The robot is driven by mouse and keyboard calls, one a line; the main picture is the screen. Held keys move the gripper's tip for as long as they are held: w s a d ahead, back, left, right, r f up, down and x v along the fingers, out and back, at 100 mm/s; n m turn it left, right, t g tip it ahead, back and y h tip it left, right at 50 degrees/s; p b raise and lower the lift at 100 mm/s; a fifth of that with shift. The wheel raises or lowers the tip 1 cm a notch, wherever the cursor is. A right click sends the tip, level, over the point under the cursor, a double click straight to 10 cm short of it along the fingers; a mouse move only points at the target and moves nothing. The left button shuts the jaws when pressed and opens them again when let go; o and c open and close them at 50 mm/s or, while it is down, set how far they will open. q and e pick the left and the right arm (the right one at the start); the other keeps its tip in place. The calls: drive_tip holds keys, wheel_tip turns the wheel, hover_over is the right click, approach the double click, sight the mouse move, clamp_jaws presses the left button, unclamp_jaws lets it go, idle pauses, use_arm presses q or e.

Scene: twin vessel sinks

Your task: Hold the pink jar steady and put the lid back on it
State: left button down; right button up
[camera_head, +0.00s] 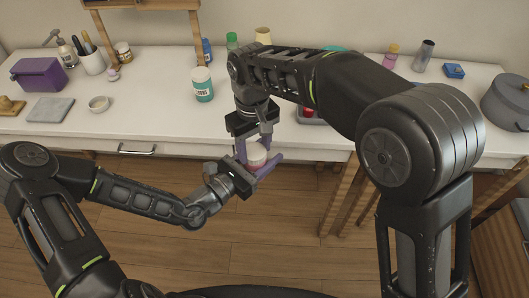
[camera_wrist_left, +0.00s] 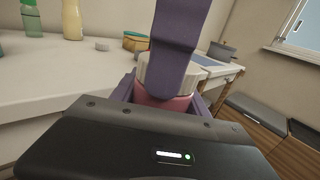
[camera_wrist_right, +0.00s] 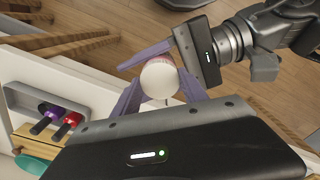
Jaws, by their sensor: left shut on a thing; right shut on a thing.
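The pink jar (camera_wrist_left: 160,104) is held upright off the counter's front edge between my grippers. Its white ribbed lid (camera_wrist_right: 158,80) is at its mouth, and it also shows in the head view (camera_head: 257,153). My left gripper (camera_head: 262,168) is shut on the jar's body from the side. My right gripper (camera_head: 256,146) comes from above and is shut on the lid, one purple finger crossing in front of it in the left wrist view. Lid and jar look lined up and touching; whether the lid is fully seated I cannot tell.
The white counter (camera_head: 150,100) lies behind the grippers, with a drawer handle (camera_head: 137,151) on its front. A teal jar (camera_head: 203,84) stands near the middle. A purple box (camera_head: 38,75) is at left and a grey pot (camera_head: 508,102) at right. Open floor lies below.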

drive_tip(key=m, duration=0.5)
drive_tip(key=shift+m, duration=0.3)
drive_tip(key=m, duration=1)
drive_tip(key=o, duration=1.5)
drive_tip(key=shift+o, duration=0.2)
drive_tip(key=shift+r, duration=2.2)
drive_tip(key=shift+a, duration=0.15)
drive_tip(key=shift+c, duration=0.2)
